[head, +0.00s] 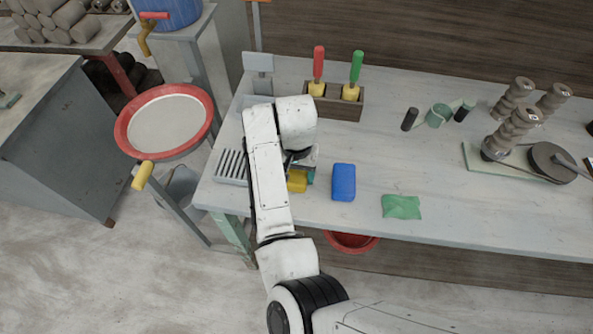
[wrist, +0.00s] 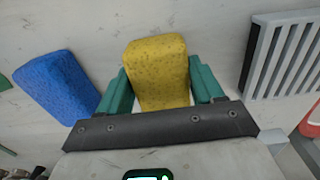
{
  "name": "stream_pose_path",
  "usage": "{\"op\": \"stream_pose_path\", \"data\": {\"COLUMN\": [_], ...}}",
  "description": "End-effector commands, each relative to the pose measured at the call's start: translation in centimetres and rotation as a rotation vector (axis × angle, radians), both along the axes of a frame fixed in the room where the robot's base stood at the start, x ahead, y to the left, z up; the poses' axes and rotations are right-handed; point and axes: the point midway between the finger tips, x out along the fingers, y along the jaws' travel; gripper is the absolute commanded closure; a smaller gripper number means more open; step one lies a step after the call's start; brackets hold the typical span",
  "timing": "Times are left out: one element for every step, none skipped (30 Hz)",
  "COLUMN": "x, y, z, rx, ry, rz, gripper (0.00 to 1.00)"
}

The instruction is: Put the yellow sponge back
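The yellow sponge (head: 297,181) is near the front edge of the workbench, partly hidden by my arm in the head view. In the wrist view the yellow sponge (wrist: 157,68) sits between the two green fingers of my gripper (wrist: 162,88). The fingers lie against its left and right sides, with no clear gap. In the head view my gripper (head: 300,166) is mostly hidden behind my wrist. I cannot tell whether the sponge touches the bench or is slightly raised.
A blue sponge (head: 343,182) lies just right of the yellow one, with a green cloth (head: 402,207) further right. A grey slatted rack (head: 232,166) lies to the left. A wooden holder (head: 335,106) with red- and green-handled tools stands behind. The bench's middle is clear.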

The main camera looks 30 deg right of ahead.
Motion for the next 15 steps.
{"op": "stream_pose_path", "data": {"x": [-0.01, 0.0, -0.01, -0.01, -0.01, -0.01, -0.01, -0.01, -0.01, -0.01, -0.01, 0.0, 0.0, 0.0, 0.01], "y": [-0.02, -0.02, -0.02, -0.02, -0.02, -0.02, -0.01, -0.01, -0.01, -0.01, -0.01, 0.0, 0.0, 0.0, 0.02], "z": [0.0, 0.01, 0.01, 0.01, 0.02, 0.02, 0.02, 0.03, 0.03, 0.03, 0.03, 0.04, 0.04, 0.08, 0.2], "rx": [0.0, 0.0, 0.0, 0.0, 0.0, 0.0, 0.0, 0.0, 0.0, 0.0, 0.0, 0.0, 0.0, 0.0, 0.001], "ry": [0.0, 0.0, 0.0, 0.0, 0.0, 0.0, 0.0, 0.0, 0.0, 0.0, 0.0, 0.0, 0.0, 0.0, -0.001], "rz": [0.0, 0.0, 0.0, 0.0, 0.0, 0.0, 0.0, 0.0, 0.0, 0.0, 0.0, 0.0, 0.0, 0.0, 0.0], "gripper": [0.29, 0.26, 0.22, 0.19, 0.16, 0.13, 0.1, 0.09, 0.09, 0.09, 0.09, 0.09, 0.09, 0.09, 0.09]}}
